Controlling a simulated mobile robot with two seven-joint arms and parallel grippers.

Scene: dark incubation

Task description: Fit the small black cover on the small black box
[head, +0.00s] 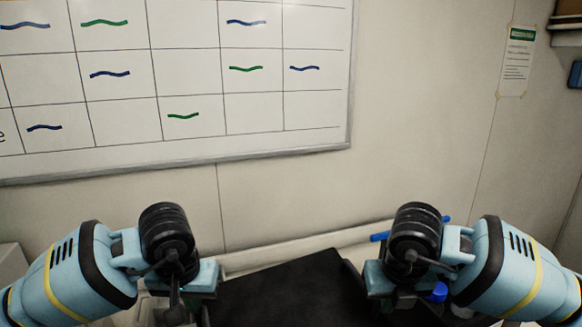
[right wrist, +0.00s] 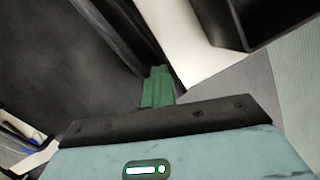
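A flat black panel, which looks like the small black cover (head: 285,290), spans the space between my two grippers at the bottom of the head view. Its near part is cut off by the frame. In the right wrist view the dark panel (right wrist: 60,60) fills the left side. My right gripper (right wrist: 157,85) shows green fingers close together at the panel's raised edge, apparently shut on it. My left gripper (head: 190,290) is at the panel's left side; its fingertips are hidden. A black open-topped box (right wrist: 275,22), possibly the small black box, shows at the upper right of the right wrist view.
A whiteboard (head: 190,85) with coloured marks hangs on the pale wall (head: 430,120). A paper notice (head: 516,62) is at the right. Blue items (head: 438,292) show beside my right gripper. White strips and a grey surface (right wrist: 235,85) lie beneath in the right wrist view.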

